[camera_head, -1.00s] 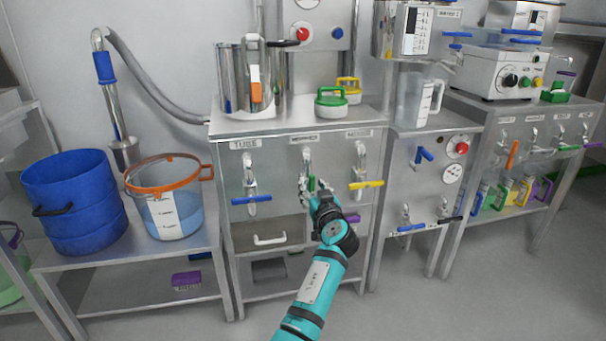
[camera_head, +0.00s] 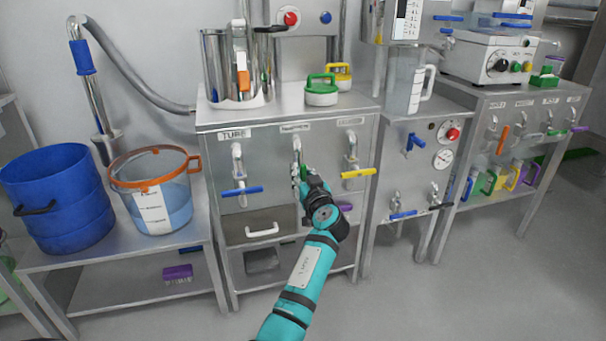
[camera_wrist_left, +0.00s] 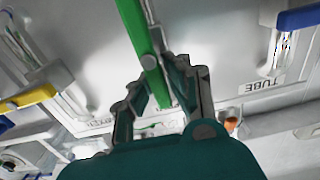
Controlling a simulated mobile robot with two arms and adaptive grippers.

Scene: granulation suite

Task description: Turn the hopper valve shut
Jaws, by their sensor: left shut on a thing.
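My left gripper (camera_head: 302,184) is at the middle tap of the steel cabinet front, shut on its green handle (camera_head: 303,172). The handle looks upright, in line with the tap's metal pipe (camera_head: 297,147), and is partly hidden by the gripper. In the left wrist view the green handle (camera_wrist_left: 143,40) runs between the fingers of the gripper (camera_wrist_left: 160,100). The label (camera_head: 296,128) above this tap is too small to read surely. To its left is a tap with a level blue handle (camera_head: 241,190), labelled TUBE. To its right is a tap with a level yellow handle (camera_head: 359,173). My right gripper is not in view.
A steel pot (camera_head: 217,75) and a green-handled lidded tub (camera_head: 321,92) stand on the cabinet top. A drawer handle (camera_head: 262,230) sits below the taps. A blue bucket (camera_head: 60,195) and a clear orange-rimmed bucket (camera_head: 180,190) stand at left. Open floor lies in front.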

